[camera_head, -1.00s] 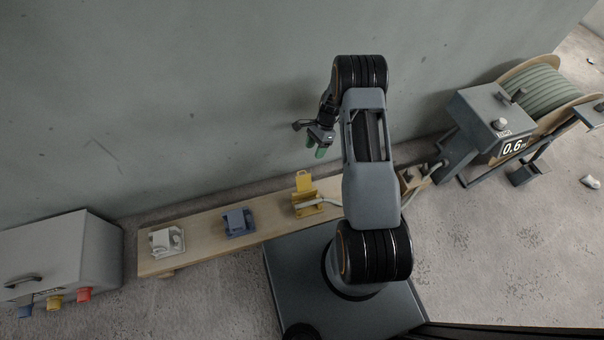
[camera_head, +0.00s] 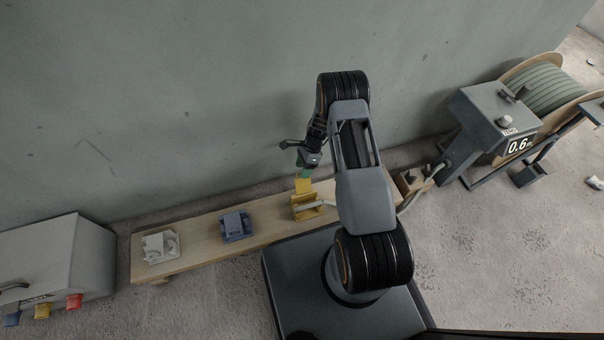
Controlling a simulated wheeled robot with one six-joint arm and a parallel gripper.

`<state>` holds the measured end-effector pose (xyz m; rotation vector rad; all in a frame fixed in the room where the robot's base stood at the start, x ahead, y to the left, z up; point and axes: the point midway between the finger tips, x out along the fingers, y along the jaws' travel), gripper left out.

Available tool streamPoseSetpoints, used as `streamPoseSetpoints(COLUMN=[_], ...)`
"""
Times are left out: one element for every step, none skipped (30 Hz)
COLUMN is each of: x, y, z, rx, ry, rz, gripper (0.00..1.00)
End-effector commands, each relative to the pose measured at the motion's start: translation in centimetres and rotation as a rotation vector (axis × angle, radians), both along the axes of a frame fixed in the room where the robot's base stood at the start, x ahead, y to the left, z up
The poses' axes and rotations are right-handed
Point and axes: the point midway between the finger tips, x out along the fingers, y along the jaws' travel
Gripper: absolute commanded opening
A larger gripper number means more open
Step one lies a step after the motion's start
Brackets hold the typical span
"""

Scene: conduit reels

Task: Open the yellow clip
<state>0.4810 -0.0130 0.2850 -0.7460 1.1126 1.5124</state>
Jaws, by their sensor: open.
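The yellow clip (camera_head: 307,209) is fixed on the wooden board, right of the blue clip. Its flap (camera_head: 303,186) stands upright at the back. A grey conduit runs into the clip from the right. My gripper (camera_head: 304,173) is directly above the clip, pointing down, with its green fingertips at the top of the upright flap. The gripper is open; whether the fingertips touch the flap cannot be told.
The blue clip (camera_head: 236,225) and white clip (camera_head: 160,246) sit further left on the wooden board (camera_head: 198,235). A grey box (camera_head: 65,255) stands at the far left. A conduit reel (camera_head: 545,88) and a machine reading 0.6 (camera_head: 500,115) stand at the right. The wall is close behind.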

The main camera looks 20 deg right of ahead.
Motion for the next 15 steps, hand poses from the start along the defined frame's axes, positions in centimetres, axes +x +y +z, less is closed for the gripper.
streamPoseSetpoints(x=[-0.1,-0.2,-0.3,-0.3,-0.4,-0.4,-0.5,-0.5,-0.5,-0.5,-0.5,-0.5,-0.5,-0.5,-0.5], y=[0.2,0.3,0.4,0.5,0.6,0.6,0.7,0.7,0.7,0.7,0.8,0.8,0.8,0.8,0.8], z=[-0.7,-0.9,-1.1,-1.3,-1.4,-1.6,-1.7,-1.7,-1.8,-1.8,-1.8,-1.8,-1.8,-1.8,-1.8], rx=[0.000,0.001,0.001,0.001,0.000,0.000,0.000,0.000,0.000,0.000,0.000,0.000,0.000,0.000,0.000], ry=[0.001,0.001,0.001,0.001,0.001,0.001,0.001,0.001,0.001,0.001,0.000,0.000,0.000,0.000,0.000], rz=[0.000,0.000,0.000,0.000,0.000,0.000,0.000,0.000,0.000,0.000,0.000,0.000,0.000,0.000,0.000], gripper=[0.57,0.57,0.57,0.57,0.57,0.57,0.57,0.57,0.57,0.57,0.57,0.57,0.57,0.57,0.57])
